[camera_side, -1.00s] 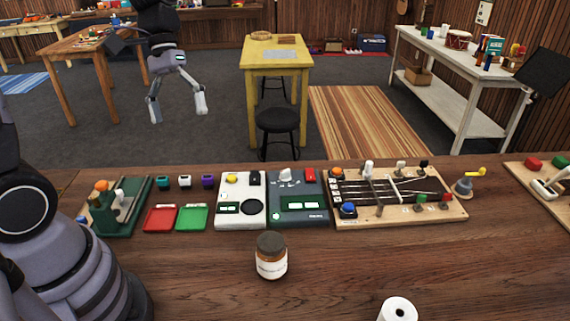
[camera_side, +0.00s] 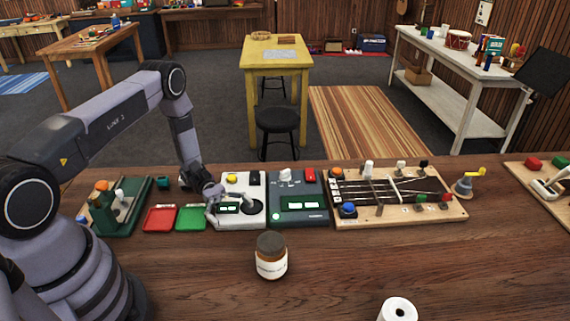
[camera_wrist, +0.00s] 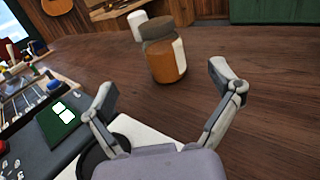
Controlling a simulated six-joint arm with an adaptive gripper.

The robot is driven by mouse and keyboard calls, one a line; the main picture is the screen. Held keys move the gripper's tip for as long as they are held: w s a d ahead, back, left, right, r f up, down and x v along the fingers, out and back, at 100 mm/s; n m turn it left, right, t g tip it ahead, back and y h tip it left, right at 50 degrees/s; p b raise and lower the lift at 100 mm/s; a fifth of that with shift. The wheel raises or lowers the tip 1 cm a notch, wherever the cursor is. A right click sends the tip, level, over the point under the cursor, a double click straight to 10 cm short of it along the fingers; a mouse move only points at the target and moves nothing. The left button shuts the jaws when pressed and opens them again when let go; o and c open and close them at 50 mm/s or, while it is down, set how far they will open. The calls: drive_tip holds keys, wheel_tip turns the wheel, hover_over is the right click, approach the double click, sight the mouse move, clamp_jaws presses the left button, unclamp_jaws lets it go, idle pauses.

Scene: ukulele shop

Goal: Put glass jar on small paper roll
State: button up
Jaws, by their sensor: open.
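The glass jar (camera_side: 271,257) stands upright on the wooden bench, with a brown lid, amber contents and a pale label. The small paper roll (camera_side: 398,310) is white, stands on end at the bench's front edge to the right of the jar, and is cut off by the picture's bottom. My gripper (camera_side: 232,210) is open and empty over the white panel, left of and behind the jar. In the wrist view, my gripper's fingers (camera_wrist: 172,90) are spread wide, with the jar (camera_wrist: 164,60) ahead, apart from them. The roll (camera_wrist: 138,26) shows beyond the jar.
A white panel (camera_side: 230,182), a dark panel (camera_side: 290,215) and a stringed board (camera_side: 390,212) line the bench behind the jar. Red (camera_side: 159,219) and green (camera_side: 191,218) trays lie left. The wood around the jar and roll is clear.

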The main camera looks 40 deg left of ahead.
approach(270, 244)
drive_tip(key=d, duration=0.1)
drive_tip(key=d+f, duration=0.2)
drive_tip(key=shift+d, duration=0.25)
drive_tip(key=d, duration=0.5)
drive_tip(key=shift+s+d, duration=0.25)
drive_tip(key=shift+d, duration=0.1)
drive_tip(key=c, duration=1.2)
drive_tip(key=shift+c, duration=0.6)
drive_tip(key=shift+r, duration=0.15)
